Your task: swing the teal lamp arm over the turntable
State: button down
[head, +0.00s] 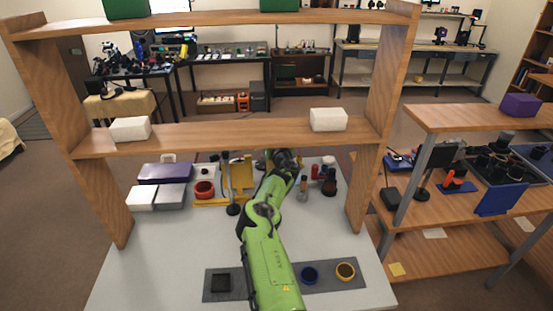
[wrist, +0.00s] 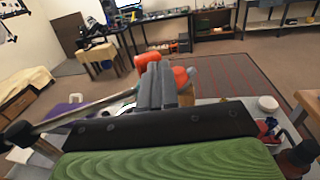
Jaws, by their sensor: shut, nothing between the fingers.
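My gripper (wrist: 159,84) is shut and empty in the wrist view, its grey fingers together. In the head view my gripper (head: 284,158) is at the table's far side, small and partly hidden by my own green arm. A slim grey rod (wrist: 80,111) with a black round end crosses the left of the wrist view and runs up to the fingers; I cannot tell whether it touches them. No clearly teal lamp arm shows in either view. A red ring-shaped part (head: 205,189) sits left of my arm. I cannot make out which thing is the turntable.
A wooden shelf frame (head: 230,136) with white blocks spans over the grey table (head: 165,245). A yellow stand (head: 241,172) and purple box (head: 165,173) stand left of my arm. A dark mat (head: 325,278) with round parts lies in front. An orange-red object (wrist: 148,61) shows beyond the fingers.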

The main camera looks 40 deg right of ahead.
jog(key=shift+b+x, duration=1.3)
jog(key=shift+b, duration=0.6)
jog(key=shift+w+a+f+b, duration=0.15)
jog(key=shift+w+b, duration=0.2)
jog(key=shift+b, duration=0.2)
